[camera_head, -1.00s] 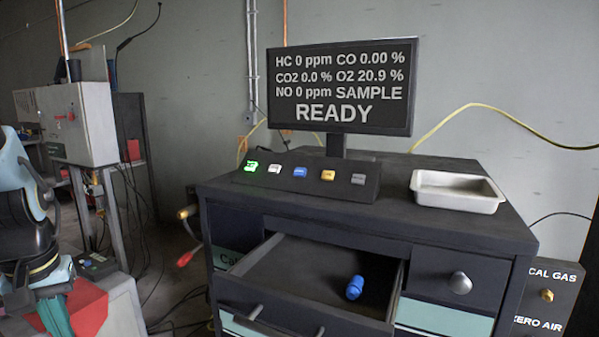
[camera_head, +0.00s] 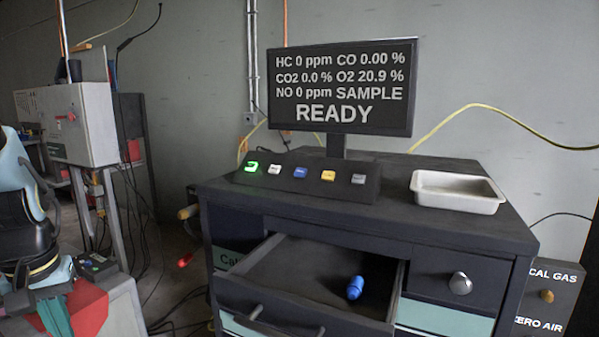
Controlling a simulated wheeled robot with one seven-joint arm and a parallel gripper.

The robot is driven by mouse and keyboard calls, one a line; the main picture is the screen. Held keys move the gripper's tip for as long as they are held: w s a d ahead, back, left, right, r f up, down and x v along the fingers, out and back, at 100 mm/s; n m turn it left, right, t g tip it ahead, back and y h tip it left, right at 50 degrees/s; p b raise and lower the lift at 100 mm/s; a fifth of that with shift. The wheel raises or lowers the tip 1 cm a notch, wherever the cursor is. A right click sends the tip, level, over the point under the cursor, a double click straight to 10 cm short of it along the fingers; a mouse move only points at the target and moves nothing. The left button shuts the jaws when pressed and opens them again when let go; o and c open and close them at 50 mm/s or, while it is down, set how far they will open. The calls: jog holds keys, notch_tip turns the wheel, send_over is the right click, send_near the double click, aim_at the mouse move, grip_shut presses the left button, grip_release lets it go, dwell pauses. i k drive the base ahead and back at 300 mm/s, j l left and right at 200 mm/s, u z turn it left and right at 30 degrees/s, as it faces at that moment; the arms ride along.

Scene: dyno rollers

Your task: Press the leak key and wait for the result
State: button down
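The key panel (camera_head: 307,178) sits on the cabinet top below the screen. It carries a lit green key (camera_head: 251,167), a whitish key (camera_head: 275,169), a blue key (camera_head: 300,172), a yellow key (camera_head: 328,176) and a grey key (camera_head: 358,179). Their labels are too small to read, so I cannot tell which is the leak key. The screen (camera_head: 340,88) reads HC 0 ppm, CO 0.00 %, CO2 0.0 %, O2 20.9 %, NO 0 ppm, SAMPLE and READY. My gripper is not in view, and nothing touches the keys.
An open drawer (camera_head: 262,318) juts from the cabinet (camera_head: 450,236) with a blue fitting (camera_head: 355,288) inside. A pale tray (camera_head: 457,202) stands on the right of the top. A CAL GAS / ZERO AIR box (camera_head: 552,282) is at the right. Cables hang at the left.

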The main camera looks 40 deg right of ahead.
aim_at(300, 172)
jog(key=i+j, duration=0.2)
jog(key=i, duration=0.3)
jog(key=i+j, duration=0.15)
jog(key=i, duration=0.3)
jog(key=i+z, duration=0.1)
jog(key=z, duration=1.55)
